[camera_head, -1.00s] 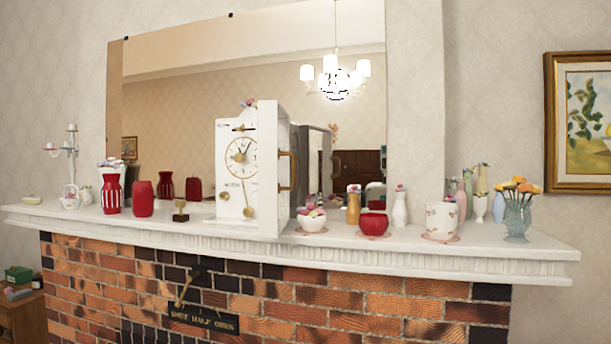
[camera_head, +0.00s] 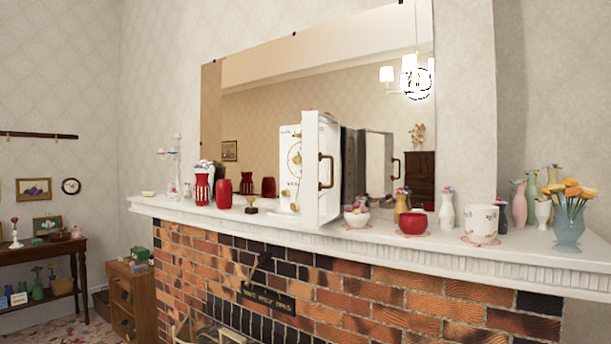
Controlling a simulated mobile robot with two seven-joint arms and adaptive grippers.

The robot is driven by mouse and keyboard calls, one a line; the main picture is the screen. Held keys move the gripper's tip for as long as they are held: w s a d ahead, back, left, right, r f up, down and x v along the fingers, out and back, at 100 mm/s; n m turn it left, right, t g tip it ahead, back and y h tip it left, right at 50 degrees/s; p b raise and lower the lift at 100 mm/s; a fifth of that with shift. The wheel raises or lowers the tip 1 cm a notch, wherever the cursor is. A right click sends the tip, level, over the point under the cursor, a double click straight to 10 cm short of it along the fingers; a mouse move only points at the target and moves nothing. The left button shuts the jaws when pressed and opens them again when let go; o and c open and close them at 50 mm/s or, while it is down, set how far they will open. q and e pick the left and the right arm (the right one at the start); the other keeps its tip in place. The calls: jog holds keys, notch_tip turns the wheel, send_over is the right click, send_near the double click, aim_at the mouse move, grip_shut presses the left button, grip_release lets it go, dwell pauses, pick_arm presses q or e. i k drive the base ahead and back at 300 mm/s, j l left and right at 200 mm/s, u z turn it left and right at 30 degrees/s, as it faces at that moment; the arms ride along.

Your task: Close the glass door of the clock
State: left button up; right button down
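The clock (camera_head: 289,168) is a white box with a dial and gold weights, standing on the white mantel shelf (camera_head: 400,245). Its white-framed door (camera_head: 310,175) stands open, swung out towards me and seen nearly edge-on. A brass handle (camera_head: 325,171) is on the door's right-hand side. Neither of my grippers shows in the head view.
Red vases (camera_head: 224,193) and a small gold cup (camera_head: 252,204) stand left of the clock. Right of it are a flower bowl (camera_head: 356,216), a red bowl (camera_head: 412,222), a white pot (camera_head: 482,223) and a glass flower vase (camera_head: 569,226). A mirror (camera_head: 240,120) hangs behind.

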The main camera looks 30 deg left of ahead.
aim_at(311, 155)
jog(key=u, duration=0.95)
jog(key=k+l, duration=0.05)
